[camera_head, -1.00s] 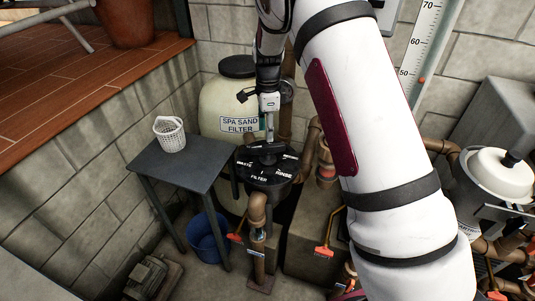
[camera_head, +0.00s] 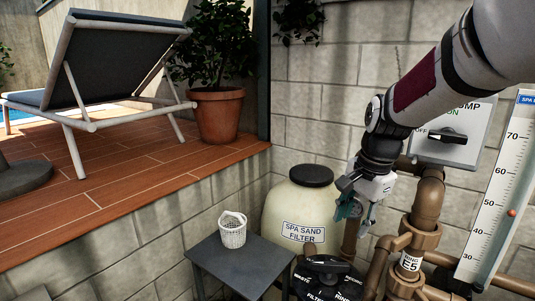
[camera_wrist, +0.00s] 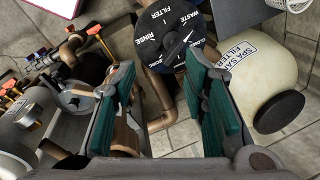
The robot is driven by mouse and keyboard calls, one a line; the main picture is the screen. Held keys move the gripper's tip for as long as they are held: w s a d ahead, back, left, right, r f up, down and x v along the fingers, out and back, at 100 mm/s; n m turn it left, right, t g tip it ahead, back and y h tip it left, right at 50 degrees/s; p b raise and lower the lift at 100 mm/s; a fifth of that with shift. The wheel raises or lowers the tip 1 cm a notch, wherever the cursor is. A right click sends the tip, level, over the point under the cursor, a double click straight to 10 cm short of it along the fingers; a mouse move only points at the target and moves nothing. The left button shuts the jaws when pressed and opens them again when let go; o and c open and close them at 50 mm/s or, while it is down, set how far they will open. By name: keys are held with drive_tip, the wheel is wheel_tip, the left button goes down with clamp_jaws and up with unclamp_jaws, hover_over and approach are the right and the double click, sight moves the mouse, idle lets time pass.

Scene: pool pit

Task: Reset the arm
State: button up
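My gripper (camera_head: 356,212) hangs from my white arm in the head view, to the right of the cream spa sand filter tank (camera_head: 302,212) and above the black round multiport valve (camera_head: 325,272). In the wrist view my gripper (camera_wrist: 168,110) shows two green-padded fingers spread apart with nothing between them. The dial valve (camera_wrist: 180,38) with FILTER, RINSE and WASTE labels lies beyond the fingertips, apart from them. The sand filter tank (camera_wrist: 262,75) is right of the fingers in the wrist view.
A small dark table (camera_head: 240,262) holds a white basket (camera_head: 233,232). Brown pipes (camera_head: 425,215), a pump switch box (camera_head: 455,135) and a white level gauge (camera_head: 500,190) stand close to the right of my arm. A wooden deck (camera_head: 120,185) with a lounger (camera_head: 110,65) and potted plant (camera_head: 216,115) is at left.

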drive_tip(key=s+r+n+t, duration=0.1)
drive_tip(key=s+r+n, duration=0.2)
drive_tip(key=s, duration=0.9)
drive_tip(key=s+r+n+t, duration=0.2)
drive_tip(key=s+r+n, duration=0.1)
drive_tip(key=s+n, duration=0.6)
drive_tip(key=s, duration=0.3)
drive_tip(key=shift+r+t+h, duration=0.15)
drive_tip(key=shift+t+h, duration=0.15)
drive_tip(key=shift+h, duration=0.1)
drive_tip(key=shift+c, duration=0.4)
